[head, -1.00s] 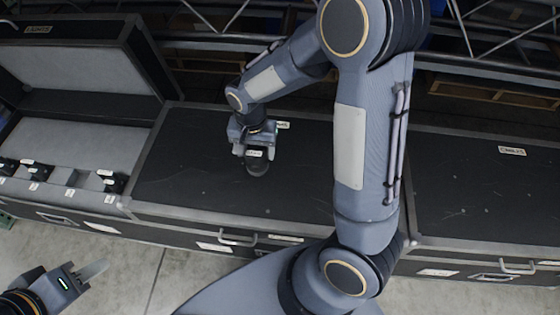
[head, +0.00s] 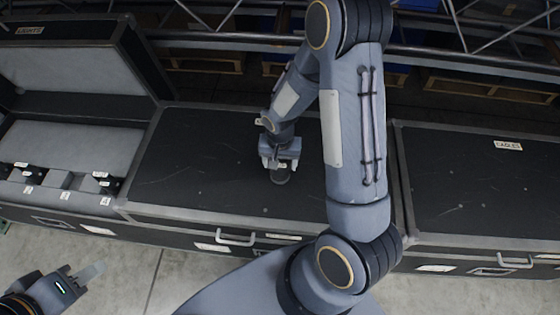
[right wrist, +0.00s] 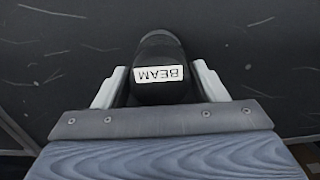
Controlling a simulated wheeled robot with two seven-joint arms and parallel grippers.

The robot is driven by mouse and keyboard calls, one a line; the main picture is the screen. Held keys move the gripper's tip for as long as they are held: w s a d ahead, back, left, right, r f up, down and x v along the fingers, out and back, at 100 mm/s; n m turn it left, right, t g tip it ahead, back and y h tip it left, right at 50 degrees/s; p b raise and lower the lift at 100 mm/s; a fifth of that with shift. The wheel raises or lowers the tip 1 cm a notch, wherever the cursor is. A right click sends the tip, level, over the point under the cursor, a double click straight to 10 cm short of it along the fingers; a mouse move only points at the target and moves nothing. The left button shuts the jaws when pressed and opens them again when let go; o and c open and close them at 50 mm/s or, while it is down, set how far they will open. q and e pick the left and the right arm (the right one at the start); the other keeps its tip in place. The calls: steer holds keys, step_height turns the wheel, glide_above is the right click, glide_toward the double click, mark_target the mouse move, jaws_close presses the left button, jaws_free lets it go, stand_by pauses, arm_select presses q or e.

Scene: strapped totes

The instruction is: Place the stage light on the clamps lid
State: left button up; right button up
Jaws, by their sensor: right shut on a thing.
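The stage light (head: 281,177) is a dark rounded piece. In the right wrist view it (right wrist: 155,52) carries a white label reading BEAM, upside down. My right gripper (head: 279,164) is shut on it, with a pale finger on each side. They are over the middle case's closed black lid (head: 200,165); I cannot tell whether the light touches it. No label on this lid is readable, and my right arm covers part of it. My left gripper (head: 88,273) is at the lower left over the floor, away from the cases; its opening is unclear.
An open case labelled LIGHTS (head: 75,135) stands left, with several small labelled lights (head: 25,172) in its slots. A closed case labelled CABLES (head: 470,190) stands right. Metal trusses and pallets lie behind. The middle lid's left part is clear.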

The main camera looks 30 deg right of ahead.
steer(key=shift+f+b, duration=0.2)
steer(key=shift+b, duration=0.1)
steer(key=o, duration=1.4)
steer(key=shift+o, duration=0.2)
